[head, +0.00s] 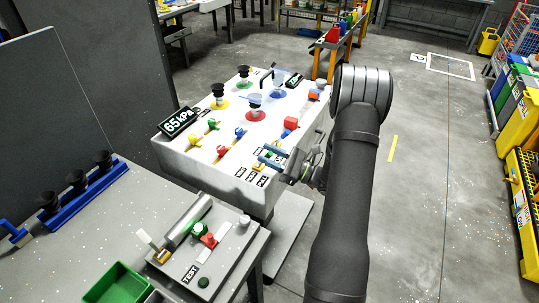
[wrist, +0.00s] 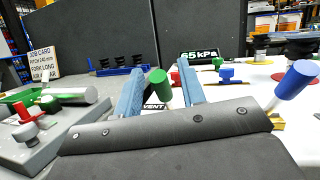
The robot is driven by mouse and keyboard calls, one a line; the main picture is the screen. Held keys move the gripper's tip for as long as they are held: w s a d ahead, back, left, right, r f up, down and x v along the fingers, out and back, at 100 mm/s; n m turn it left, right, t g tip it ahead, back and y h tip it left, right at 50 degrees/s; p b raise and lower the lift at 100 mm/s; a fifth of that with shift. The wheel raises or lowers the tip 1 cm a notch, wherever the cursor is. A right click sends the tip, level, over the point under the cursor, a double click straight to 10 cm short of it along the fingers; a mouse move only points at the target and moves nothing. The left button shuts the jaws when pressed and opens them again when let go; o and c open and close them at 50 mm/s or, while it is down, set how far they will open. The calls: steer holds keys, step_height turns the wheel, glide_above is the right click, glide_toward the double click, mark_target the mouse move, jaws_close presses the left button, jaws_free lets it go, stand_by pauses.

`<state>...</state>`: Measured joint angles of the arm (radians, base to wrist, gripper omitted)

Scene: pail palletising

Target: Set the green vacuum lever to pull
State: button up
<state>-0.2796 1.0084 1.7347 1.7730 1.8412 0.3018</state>
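The green vacuum lever's cylindrical knob (wrist: 160,85) stands between the two blue fingers of my gripper (wrist: 161,68) in the wrist view. The fingers are apart, with a visible gap on each side of the knob. A label reading VENT (wrist: 154,106) shows just below the knob; the lever's base is hidden by my gripper body. In the head view my gripper (head: 264,154) is at the front right edge of the white console (head: 200,165), close above several small labels (head: 250,177). The green lever is too small and covered there to tell its position.
A blue knob (wrist: 297,79) stands close to the right of my gripper, and red and blue valves (wrist: 227,74) lie beyond. A 65 kPa display (head: 179,122) and suction cups (head: 255,105) are on the console. A test bench (head: 205,250) stands at front left.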

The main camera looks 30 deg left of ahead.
steer(key=v, duration=1.7)
steer(key=shift+d, duration=0.25)
steer(key=x, duration=1.7)
steer(key=shift+a, duration=0.3)
